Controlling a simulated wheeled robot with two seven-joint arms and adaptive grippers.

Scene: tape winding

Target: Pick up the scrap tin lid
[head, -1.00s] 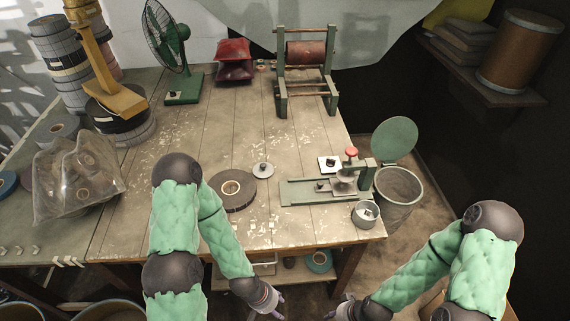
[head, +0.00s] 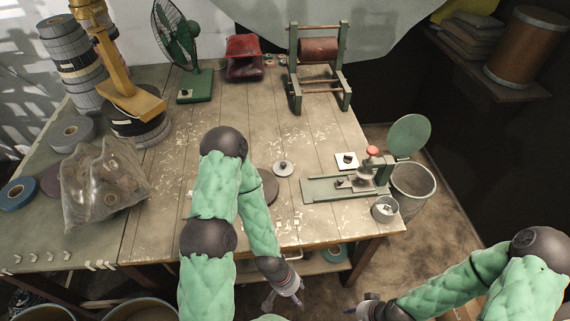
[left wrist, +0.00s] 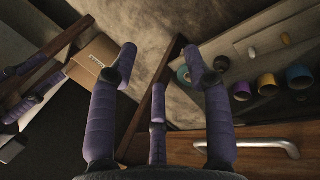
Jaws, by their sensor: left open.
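A small round grey lid with a dark knob (head: 283,168), which looks like the scrap tin lid, lies flat on the workbench. A small open metal tin (head: 385,208) with pale bits in it stands at the bench's right front corner. My left gripper (head: 283,300) is below the bench's front edge, well short of the lid. In the left wrist view its purple fingers (left wrist: 160,65) are spread and empty, and no lid is seen. My right gripper (head: 358,310) is at the bottom of the head view, too small to tell its opening.
A green press (head: 335,188) stands right of the lid, beside a bin with a raised green lid (head: 409,137). My left arm partly hides a dark reel (head: 268,186). A plastic bag (head: 100,185) lies left. A drawer handle (left wrist: 245,142) shows near my left fingers.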

